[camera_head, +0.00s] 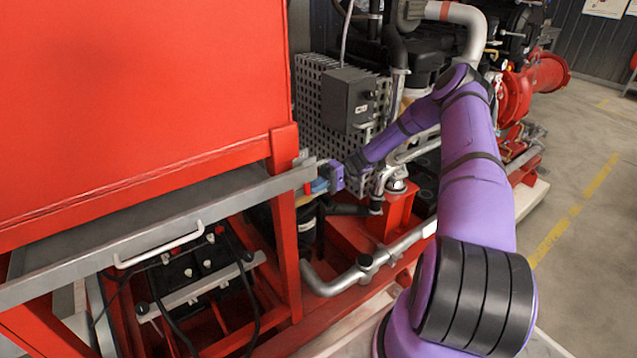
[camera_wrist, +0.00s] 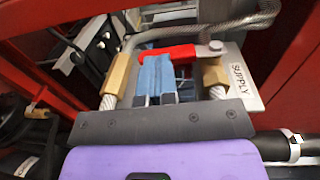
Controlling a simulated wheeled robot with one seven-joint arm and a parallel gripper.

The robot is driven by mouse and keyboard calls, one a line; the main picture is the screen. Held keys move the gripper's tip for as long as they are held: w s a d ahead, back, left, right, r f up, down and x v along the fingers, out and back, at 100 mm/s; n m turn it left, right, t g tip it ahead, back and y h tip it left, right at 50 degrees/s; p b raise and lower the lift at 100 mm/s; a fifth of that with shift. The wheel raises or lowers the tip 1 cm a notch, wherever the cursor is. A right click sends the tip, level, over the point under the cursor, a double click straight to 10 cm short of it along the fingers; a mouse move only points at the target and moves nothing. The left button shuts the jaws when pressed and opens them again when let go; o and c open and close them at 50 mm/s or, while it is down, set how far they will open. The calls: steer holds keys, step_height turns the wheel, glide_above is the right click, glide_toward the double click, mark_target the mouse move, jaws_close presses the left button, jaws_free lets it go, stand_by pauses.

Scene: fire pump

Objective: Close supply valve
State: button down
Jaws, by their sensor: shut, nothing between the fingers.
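The supply valve has a red lever handle (camera_wrist: 182,53) lying roughly crosswise in the wrist view, with a bolt at its right end. Brass fittings (camera_wrist: 118,76) show on both sides, and a plate (camera_wrist: 237,82) beside the right one reads SUPPLY. My gripper (camera_wrist: 156,62) has its blue fingers together and empty. The fingertips overlap the left part of the red handle in the picture; I cannot tell if they touch it.
A grey drawer-like shelf (camera_head: 130,240) with a white handle (camera_head: 160,247) runs left of my gripper. Batteries with cables (camera_head: 195,270) sit below it. A grey control box (camera_head: 347,100) stands behind. A braided hose (camera_wrist: 200,30) passes above the valve. Open floor lies at right.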

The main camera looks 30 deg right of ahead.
steer(key=shift+a+f, duration=0.15)
steer(key=shift+a, duration=0.2)
stand_by(0.5)
